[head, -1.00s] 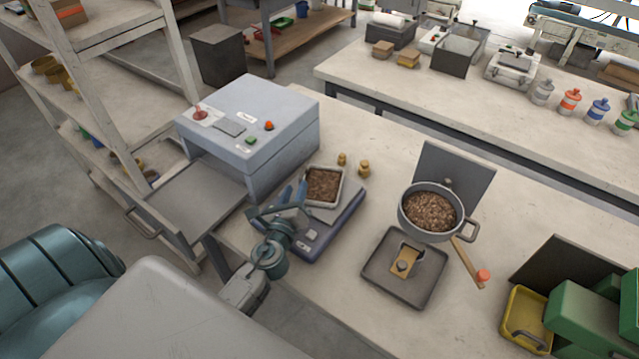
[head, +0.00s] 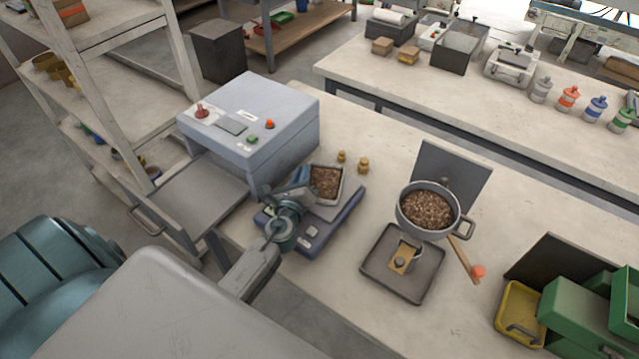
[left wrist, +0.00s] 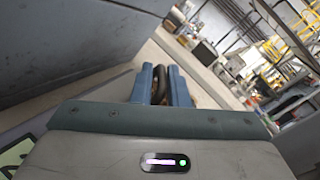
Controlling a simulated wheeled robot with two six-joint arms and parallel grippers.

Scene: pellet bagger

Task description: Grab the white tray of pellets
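The white tray of pellets (head: 345,187) is a square, pale-rimmed tray filled with brown pellets. It rests on the platform of the blue-grey scale (head: 312,236). My left gripper (head: 303,193) is at the tray's left side, close to its rim; I cannot tell whether it touches. In the left wrist view, its two blue fingers (left wrist: 161,85) stand apart, with a dark curved thing showing between them that I cannot identify. The gripper looks open. The tray is not clearly seen in that view. My right gripper is not in view.
A grey-blue machine (head: 255,125) stands behind and left of the scale. Two small brass weights (head: 363,165) stand just behind the tray. A pot of pellets (head: 428,207) and a dark square pan (head: 380,280) are to the right. Bare table lies between scale and pan.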

